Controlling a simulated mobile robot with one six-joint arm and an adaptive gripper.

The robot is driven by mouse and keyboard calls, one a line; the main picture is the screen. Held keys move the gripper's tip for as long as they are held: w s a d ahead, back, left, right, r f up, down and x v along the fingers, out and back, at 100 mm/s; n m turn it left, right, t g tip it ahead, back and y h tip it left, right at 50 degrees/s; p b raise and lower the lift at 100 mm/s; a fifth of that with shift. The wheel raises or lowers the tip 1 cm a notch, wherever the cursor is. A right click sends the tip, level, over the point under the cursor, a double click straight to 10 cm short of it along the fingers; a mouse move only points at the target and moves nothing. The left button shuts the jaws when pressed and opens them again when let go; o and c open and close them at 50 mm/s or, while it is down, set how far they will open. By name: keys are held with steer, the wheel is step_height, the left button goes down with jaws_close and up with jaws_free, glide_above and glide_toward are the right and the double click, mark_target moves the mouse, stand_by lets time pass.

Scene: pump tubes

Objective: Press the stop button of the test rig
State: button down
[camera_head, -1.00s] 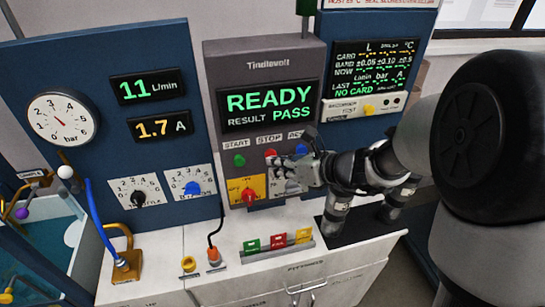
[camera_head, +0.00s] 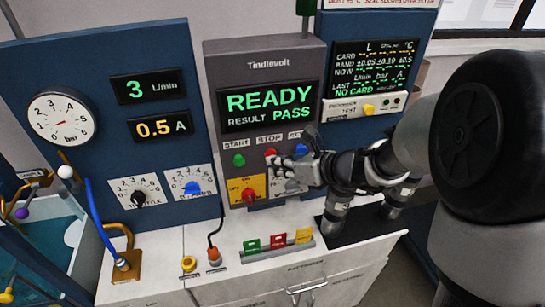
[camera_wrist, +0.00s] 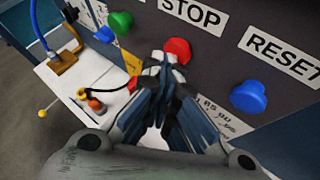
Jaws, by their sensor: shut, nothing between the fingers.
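The test rig is a grey panel (camera_head: 265,50) whose display (camera_head: 268,105) reads READY, RESULT PASS. The red stop button (camera_head: 270,154) sits under the STOP label, between the green start button (camera_head: 239,160) and the blue reset button (camera_head: 302,149). In the wrist view the red button (camera_wrist: 177,50) shows just beyond the fingertips, below the word STOP. My gripper (camera_wrist: 164,62) is shut and empty, its tips at the lower edge of the red button. I cannot tell whether they touch it. In the head view my gripper (camera_head: 280,163) is at the panel, just below the button.
Left of the rig, a blue panel holds a pressure gauge (camera_head: 62,118), a flow display (camera_head: 146,88) reading 3 and a current display (camera_head: 163,127) reading 0.5. A red rotary switch (camera_head: 249,195) sits below the start button. Coloured cards (camera_head: 277,241) stand on the bench.

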steer(key=shift+w+r, duration=0.25)
steer(key=shift+w, duration=0.1)
steer(key=shift+s, duration=0.1)
stand_by(0.5)
steer(key=shift+s+d+f+b, duration=0.1)
steer(key=shift+s+d, duration=0.15)
steer(key=shift+s, duration=0.7)
steer(key=shift+s+d+f+b, duration=0.1)
steer(key=shift+s+d+b, duration=0.1)
steer(key=shift+s, duration=0.8)
steer(key=shift+s+d+b, duration=0.1)
steer(key=shift+s+d, duration=0.15)
steer(key=shift+s, duration=0.7)
